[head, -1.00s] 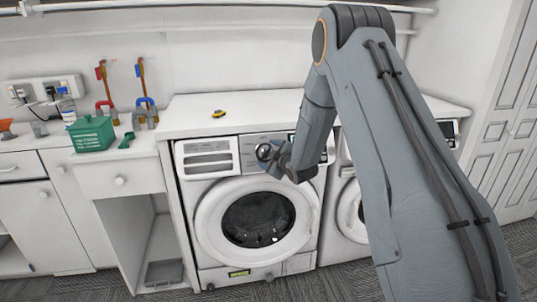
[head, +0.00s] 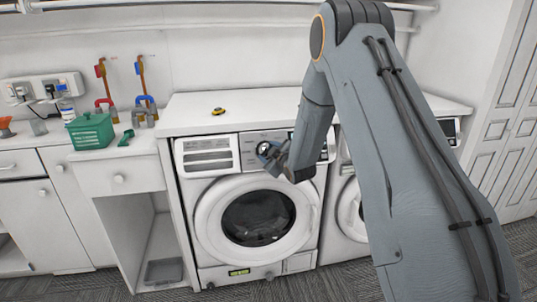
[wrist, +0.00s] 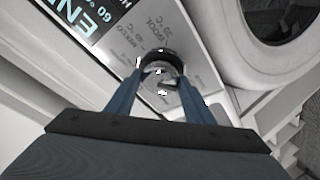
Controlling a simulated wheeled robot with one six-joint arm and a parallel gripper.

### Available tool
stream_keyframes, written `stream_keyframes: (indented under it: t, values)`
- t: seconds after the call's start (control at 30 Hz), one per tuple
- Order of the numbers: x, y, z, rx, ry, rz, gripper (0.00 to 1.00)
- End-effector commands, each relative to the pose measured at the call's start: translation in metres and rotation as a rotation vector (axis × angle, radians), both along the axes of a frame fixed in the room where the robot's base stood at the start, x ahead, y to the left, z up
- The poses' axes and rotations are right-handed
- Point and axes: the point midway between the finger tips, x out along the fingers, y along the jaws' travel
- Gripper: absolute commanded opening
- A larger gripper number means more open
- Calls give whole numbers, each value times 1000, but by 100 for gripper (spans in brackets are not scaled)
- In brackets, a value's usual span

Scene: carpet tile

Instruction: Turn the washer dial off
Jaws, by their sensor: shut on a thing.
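The washer (head: 215,235) is a white front-loader under a white counter. Its round dark dial with a bright rim shows in the wrist view (wrist: 160,68), on a grey panel with printed programme words and a lit display beside it. My gripper (head: 265,149) is at the panel, in front of the dial. In the wrist view its two blue fingers (wrist: 158,88) stand on either side of the dial and are shut on it. The dial's pointer mark cannot be read clearly.
A second white machine (head: 348,215) stands to the right, partly behind my arm. A small yellow and black object (head: 218,111) lies on the counter (head: 240,105). A green box (head: 91,132) stands on the left worktop. The washer door (head: 257,218) is closed.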

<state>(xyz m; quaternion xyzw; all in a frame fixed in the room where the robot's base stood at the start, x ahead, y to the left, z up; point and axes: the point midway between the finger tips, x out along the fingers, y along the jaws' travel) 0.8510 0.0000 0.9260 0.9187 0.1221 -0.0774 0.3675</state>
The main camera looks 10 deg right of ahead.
Motion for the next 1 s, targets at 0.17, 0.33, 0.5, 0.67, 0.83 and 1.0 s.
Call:
stream_keyframes:
  t: [0.17,0.33,0.5,0.67,0.83,1.0]
  values:
    - [0,2,-3,133,1,-66,25]
    - [-1,3,-4,278,2,-141,25]
    - [-1,5,-4,422,3,-214,25]
    - [-1,6,-4,557,3,-282,25]
    - [-1,7,-4,702,3,-357,25]
    - [-1,9,-3,845,3,-430,25]
